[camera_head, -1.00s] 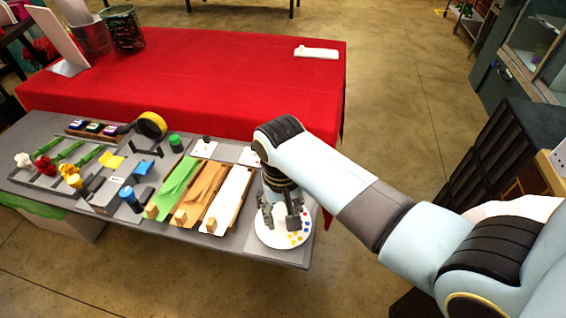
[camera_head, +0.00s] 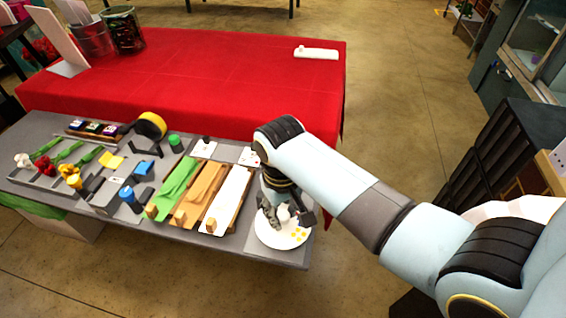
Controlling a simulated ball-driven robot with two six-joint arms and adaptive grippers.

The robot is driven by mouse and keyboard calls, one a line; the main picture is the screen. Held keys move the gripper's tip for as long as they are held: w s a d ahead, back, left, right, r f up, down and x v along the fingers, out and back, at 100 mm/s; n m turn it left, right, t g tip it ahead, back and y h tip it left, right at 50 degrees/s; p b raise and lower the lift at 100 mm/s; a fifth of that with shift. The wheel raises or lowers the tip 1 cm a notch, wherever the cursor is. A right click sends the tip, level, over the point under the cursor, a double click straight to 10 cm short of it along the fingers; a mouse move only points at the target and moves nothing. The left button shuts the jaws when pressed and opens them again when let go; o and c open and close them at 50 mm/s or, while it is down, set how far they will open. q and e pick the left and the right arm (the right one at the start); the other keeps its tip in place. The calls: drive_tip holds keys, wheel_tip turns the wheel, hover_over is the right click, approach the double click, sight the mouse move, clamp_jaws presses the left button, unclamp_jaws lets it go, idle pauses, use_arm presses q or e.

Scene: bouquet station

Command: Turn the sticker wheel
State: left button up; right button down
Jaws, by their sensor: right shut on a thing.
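The sticker wheel (camera_head: 279,241) is a round white disc with coloured dots at the right end of the grey work table (camera_head: 285,254). Yellow dots show on its right front part. My right gripper (camera_head: 286,219) points down over the wheel and is shut on its middle, where a pale knob-like part shows between the fingers. The fingers and wrist hide the rear of the wheel. My left gripper is not in view.
Left of the wheel lie white, orange and green paper trays (camera_head: 226,205). Farther left are flowers, a blue bottle (camera_head: 130,199) and a yellow tape roll (camera_head: 151,125). A red-covered table (camera_head: 220,75) stands behind, mostly clear.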

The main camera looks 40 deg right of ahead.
drive_tip(key=n, duration=1.1)
drive_tip(key=shift+n, duration=0.4)
drive_tip(key=n, duration=1.2)
drive_tip(key=c, duration=1)
unclamp_jaws()
